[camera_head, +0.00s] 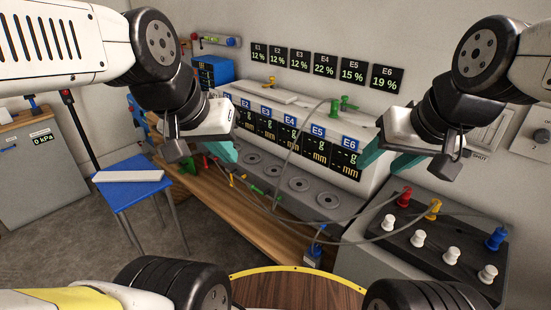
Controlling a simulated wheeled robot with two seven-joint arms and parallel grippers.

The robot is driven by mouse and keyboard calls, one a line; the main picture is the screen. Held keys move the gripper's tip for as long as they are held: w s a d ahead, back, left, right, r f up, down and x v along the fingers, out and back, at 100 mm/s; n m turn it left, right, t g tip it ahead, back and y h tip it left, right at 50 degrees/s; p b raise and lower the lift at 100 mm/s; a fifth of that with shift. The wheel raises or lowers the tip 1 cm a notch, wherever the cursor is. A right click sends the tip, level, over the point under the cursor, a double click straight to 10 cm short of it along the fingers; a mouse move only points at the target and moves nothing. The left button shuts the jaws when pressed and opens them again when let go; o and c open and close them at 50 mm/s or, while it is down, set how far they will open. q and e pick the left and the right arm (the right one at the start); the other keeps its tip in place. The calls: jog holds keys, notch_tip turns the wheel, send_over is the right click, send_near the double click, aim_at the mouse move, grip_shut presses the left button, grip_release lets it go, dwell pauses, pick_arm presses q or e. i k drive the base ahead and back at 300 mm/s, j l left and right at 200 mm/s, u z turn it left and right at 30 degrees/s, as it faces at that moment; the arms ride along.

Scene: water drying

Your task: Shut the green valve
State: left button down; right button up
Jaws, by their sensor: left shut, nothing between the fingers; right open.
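A green valve-like fitting (347,103) stands on top of the grey-white machine (375,150), near its right end, with a grey hose beside it. Smaller green parts (256,190) lie lower down by the bench front. I cannot tell for certain which green part is the valve. My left gripper (226,151) is shut and empty, in front of the machine's left part, apart from the green fitting. My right gripper (388,160) is open and empty, its teal fingers in front of the machine's right end, below and right of the fitting in the picture.
A panel (411,239) with red, yellow, blue and white knobs stands at lower right. Grey hoses (277,165) cross the middle. A blue stool (126,196) with a white bar stands left. A round wooden top (290,288) is at the bottom. Grey floor is open at left.

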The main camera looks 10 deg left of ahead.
aim_at(253, 187)
jog(key=z, duration=0.6)
jog(key=j+z, duration=0.95)
jog(key=k+j+z, duration=0.2)
jog(key=z, duration=0.25)
jog(key=k+j+z, duration=0.1)
jog(key=k+j, duration=0.15)
jog(key=j, duration=0.25)
jog(key=k+j, duration=0.3)
jog(key=j, duration=0.2)
jog(key=k+j+z, duration=0.15)
jog(key=j, duration=0.3)
jog(key=k+j+z, duration=0.1)
jog(key=k+j, duration=0.3)
